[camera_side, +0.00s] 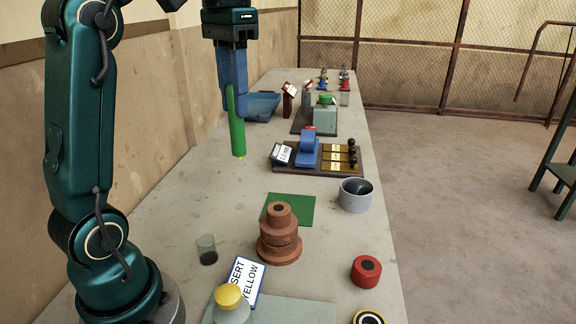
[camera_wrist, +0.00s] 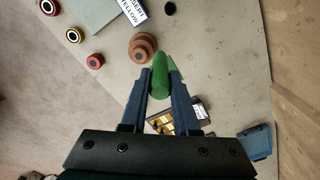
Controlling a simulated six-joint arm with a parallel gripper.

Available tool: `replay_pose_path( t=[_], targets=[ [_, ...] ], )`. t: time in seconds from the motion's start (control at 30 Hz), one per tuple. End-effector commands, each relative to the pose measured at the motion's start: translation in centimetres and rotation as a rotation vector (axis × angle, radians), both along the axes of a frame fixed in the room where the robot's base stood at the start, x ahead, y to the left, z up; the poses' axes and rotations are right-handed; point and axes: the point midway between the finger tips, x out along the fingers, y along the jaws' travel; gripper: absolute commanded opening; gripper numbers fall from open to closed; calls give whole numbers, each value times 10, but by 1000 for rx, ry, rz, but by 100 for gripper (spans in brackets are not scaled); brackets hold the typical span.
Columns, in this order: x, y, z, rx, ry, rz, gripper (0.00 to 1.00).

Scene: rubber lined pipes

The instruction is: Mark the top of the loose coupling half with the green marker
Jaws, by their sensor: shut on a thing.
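My gripper (camera_side: 234,98) is shut on the green marker (camera_side: 238,135) and holds it upright, tip down, high above the table. The marker (camera_wrist: 160,76) also shows between the fingertips (camera_wrist: 161,88) in the wrist view. A brown stepped round piece (camera_side: 279,238), wide at the bottom and narrow at the top, with a dark centre, stands on the table at the front edge of a green mat (camera_side: 302,208). It looks like the coupling half, though I cannot tell for sure. It also shows in the wrist view (camera_wrist: 141,47). The marker is apart from it.
A red ring (camera_side: 366,270), a grey cup (camera_side: 356,194) and a small dark glass (camera_side: 207,250) stand around the brown piece. A sign (camera_side: 246,278) and a yellow-capped bottle (camera_side: 229,296) are in front. A blue lever stand (camera_side: 308,148) and blue bin (camera_side: 262,106) are behind.

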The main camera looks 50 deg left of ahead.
Motion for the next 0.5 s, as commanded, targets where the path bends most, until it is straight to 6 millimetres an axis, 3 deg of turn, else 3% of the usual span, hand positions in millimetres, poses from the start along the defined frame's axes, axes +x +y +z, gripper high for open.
replay_pose_path(
  t=[0.1, 0.2, 0.5],
  targets=[
    [26, -19, -9, -2, 4, -56, 0],
    [39, -34, -17, -1, 3, -111, 0],
    [44, -47, -31, 0, 0, -165, 0]
  ],
)
